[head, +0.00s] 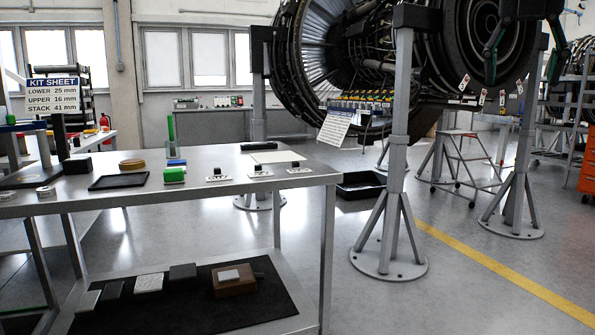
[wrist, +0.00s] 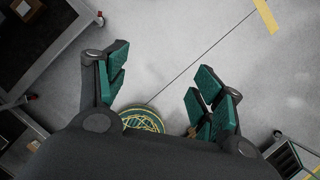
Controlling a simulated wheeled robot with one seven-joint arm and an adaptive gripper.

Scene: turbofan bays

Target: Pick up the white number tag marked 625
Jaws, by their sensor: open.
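Several small white tags hang in a row below the engine at the upper right of the head view: one far left (head: 464,82), one lower (head: 482,97), one beside it (head: 502,97) and one at the right (head: 519,87). Their marks are too small to read, so I cannot tell which is 625. My gripper (head: 523,66), with green pads, is open in front of the engine, above and around the right-hand tags in the picture. It is also in the wrist view (wrist: 162,88), open and empty, with no tag visible there.
A steel table (head: 320,178) with small parts stands at left. A grey engine stand post (head: 399,130) rises left of the tags, and another stand (head: 514,205) is at right. A step ladder (head: 470,165) stands behind. The floor between has a yellow line (head: 500,270).

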